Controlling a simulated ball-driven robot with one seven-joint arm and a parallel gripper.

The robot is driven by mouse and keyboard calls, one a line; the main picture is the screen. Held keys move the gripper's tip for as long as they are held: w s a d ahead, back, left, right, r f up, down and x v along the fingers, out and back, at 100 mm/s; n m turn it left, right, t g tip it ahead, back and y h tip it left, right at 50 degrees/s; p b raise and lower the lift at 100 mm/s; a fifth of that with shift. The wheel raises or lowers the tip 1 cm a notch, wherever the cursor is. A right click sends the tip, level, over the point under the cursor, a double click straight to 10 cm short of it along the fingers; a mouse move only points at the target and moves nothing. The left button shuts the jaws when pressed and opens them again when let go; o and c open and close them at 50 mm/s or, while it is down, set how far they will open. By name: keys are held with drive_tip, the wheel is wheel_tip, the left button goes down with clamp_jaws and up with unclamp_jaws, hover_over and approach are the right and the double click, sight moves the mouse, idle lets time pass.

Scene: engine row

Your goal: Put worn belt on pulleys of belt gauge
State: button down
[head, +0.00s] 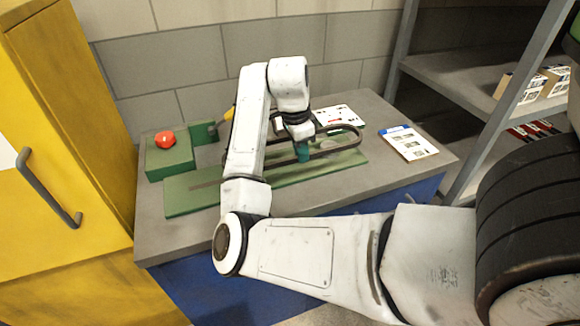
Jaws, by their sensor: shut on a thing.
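The belt gauge is a long green base (189,201) on the grey bench, with a green block and red knob (165,138) at its left end. The worn belt (352,144) is a dark, long loop lying roughly level over the right part of the base. My gripper (303,153) points down at the belt's near side, around the middle of the gauge, and is shut on the belt. My arm hides the gauge's middle and part of the belt. I cannot tell whether the belt is around or above the pulleys, as they do not show clearly.
The grey bench top (390,178) is clear at the front right. A printed card (408,143) and another sheet (339,116) lie behind and to the right of the gauge. A yellow cabinet (70,130) stands left, and grey shelving (455,75) with boxes stands right.

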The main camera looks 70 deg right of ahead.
sight(293, 174)
drive_tip(key=w+f, duration=0.1)
drive_tip(key=w+d+f, duration=0.1)
drive_tip(key=f, duration=0.1)
drive_tip(key=shift+w+f+p, duration=0.25)
drive_tip(key=shift+w+p, duration=0.1)
drive_tip(key=shift+p, duration=0.05)
drive_tip(key=shift+w+f+p, duration=0.2)
drive_tip(key=shift+f+p, duration=0.3)
drive_tip(key=shift+f, duration=1.25)
drive_tip(key=shift+f, duration=0.15)
drive_tip(key=c, duration=1.2)
unclamp_jaws()
drive_tip(key=r, duration=0.4)
drive_tip(key=w+r+b, duration=0.1)
drive_tip(key=r, duration=0.3)
drive_tip(key=a+r, duration=0.1)
drive_tip(key=r, duration=0.3)
drive_tip(key=shift+w+r, duration=0.1)
drive_tip(key=shift+w, duration=0.05)
